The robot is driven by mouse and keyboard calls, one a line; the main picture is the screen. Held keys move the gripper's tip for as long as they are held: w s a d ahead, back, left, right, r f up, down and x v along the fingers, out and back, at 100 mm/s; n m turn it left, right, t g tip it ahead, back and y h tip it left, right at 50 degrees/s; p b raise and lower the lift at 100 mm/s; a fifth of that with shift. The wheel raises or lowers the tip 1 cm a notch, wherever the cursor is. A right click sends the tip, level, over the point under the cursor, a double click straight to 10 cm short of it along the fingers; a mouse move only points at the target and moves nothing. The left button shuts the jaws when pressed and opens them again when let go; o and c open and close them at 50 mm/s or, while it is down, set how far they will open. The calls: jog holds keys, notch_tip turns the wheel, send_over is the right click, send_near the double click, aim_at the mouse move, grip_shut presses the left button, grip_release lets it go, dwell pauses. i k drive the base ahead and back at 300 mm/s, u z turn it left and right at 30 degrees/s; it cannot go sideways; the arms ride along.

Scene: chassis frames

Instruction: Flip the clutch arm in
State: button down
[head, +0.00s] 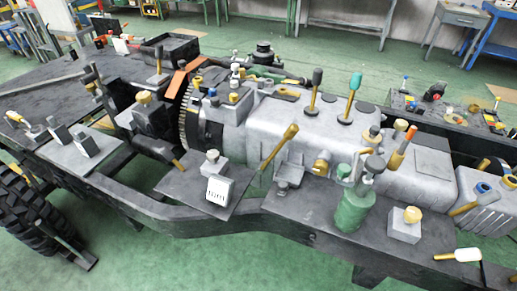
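My gripper is not in view. Several levers stand on and beside the grey gearbox casing (300,123), and I cannot tell for sure which one is the clutch arm. A lever with a yellow grip (281,145) leans up to the right in front of the casing. A dark-topped lever (314,90) and a teal-topped lever (350,98) stand nearly upright on top of the casing. A toothed ring (188,108) sits at the casing's left end. An orange-tipped lever (402,148) leans at the right.
The dark chassis frame (165,212) runs along the front. A green bottle-like part (353,208) and a grey block with a yellow knob (404,224) stand on its right plate. Black tyres (30,205) are at the left. Green floor (230,265) is clear in front.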

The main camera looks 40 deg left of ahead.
aim_at(293, 129)
jog(key=z, duration=0.7)
jog(key=i, duration=0.1)
jog(key=u, duration=2.35)
jog(key=k, duration=0.9)
jog(key=u, duration=0.15)
jog(key=i, duration=0.9)
jog(key=u, duration=0.25)
